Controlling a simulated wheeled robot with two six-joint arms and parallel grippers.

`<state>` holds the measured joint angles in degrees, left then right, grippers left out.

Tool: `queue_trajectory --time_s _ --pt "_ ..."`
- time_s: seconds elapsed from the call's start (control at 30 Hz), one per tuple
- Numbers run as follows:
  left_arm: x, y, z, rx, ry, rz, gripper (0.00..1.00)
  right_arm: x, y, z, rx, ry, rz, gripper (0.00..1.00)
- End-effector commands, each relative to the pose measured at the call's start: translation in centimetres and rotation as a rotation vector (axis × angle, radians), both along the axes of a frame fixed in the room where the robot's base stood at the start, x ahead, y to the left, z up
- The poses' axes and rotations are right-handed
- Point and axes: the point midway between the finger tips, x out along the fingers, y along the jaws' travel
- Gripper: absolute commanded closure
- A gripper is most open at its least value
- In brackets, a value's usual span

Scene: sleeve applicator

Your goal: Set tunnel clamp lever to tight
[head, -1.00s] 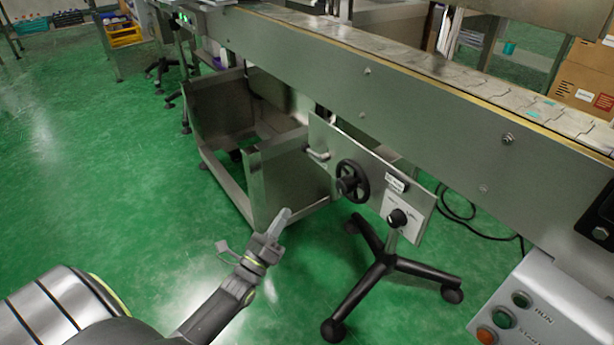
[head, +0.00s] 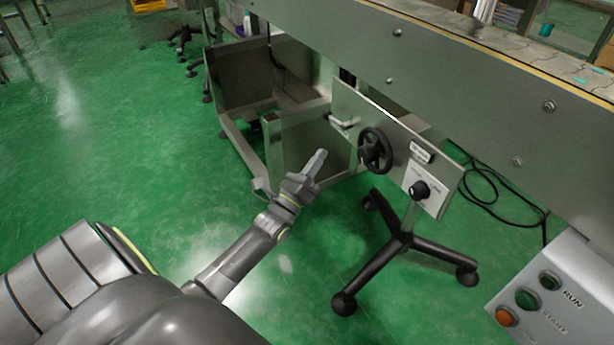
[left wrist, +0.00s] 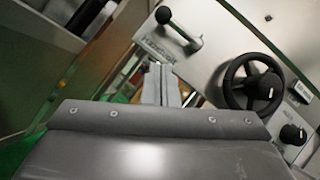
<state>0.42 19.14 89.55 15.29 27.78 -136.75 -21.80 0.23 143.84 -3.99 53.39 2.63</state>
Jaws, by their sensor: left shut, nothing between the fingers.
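The clamp lever (head: 342,122) is a small pale handle at the upper left of a grey control panel (head: 395,140). In the left wrist view the lever (left wrist: 184,32) has a metal arm with a black ball knob at its upper-left end, and a label lies below it. My left gripper (head: 320,156) is shut and empty. It is apart from the lever, below and left of it in the head view. In the left wrist view its fingertips (left wrist: 159,70) lie below and left of the lever. My right gripper is out of view.
A black handwheel (head: 375,150) and a black knob (head: 419,190) sit right of the lever. The panel stands on a black-footed stand (head: 402,245). A metal frame (head: 272,150) lies left, the conveyor (head: 450,70) above. A button box (head: 550,305) is at lower right.

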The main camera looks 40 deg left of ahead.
Motion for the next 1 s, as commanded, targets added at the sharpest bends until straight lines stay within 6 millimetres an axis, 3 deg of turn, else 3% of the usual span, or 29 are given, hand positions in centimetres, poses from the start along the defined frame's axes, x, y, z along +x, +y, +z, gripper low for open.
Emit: queue_trajectory --time_s 0.13,0.3,0.53,1.0 --pt "2.9 -0.1 1.3 0.001 -0.006 -0.002 1.00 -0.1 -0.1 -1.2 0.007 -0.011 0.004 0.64" --pt "3.6 1.1 3.5 0.002 -0.002 0.000 1.00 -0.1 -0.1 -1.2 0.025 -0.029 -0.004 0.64" --pt "4.1 1.6 4.5 0.000 0.000 0.000 1.00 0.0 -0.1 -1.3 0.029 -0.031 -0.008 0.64" --pt "4.1 1.7 4.7 0.011 -0.003 0.001 1.00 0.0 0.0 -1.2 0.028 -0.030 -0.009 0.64"
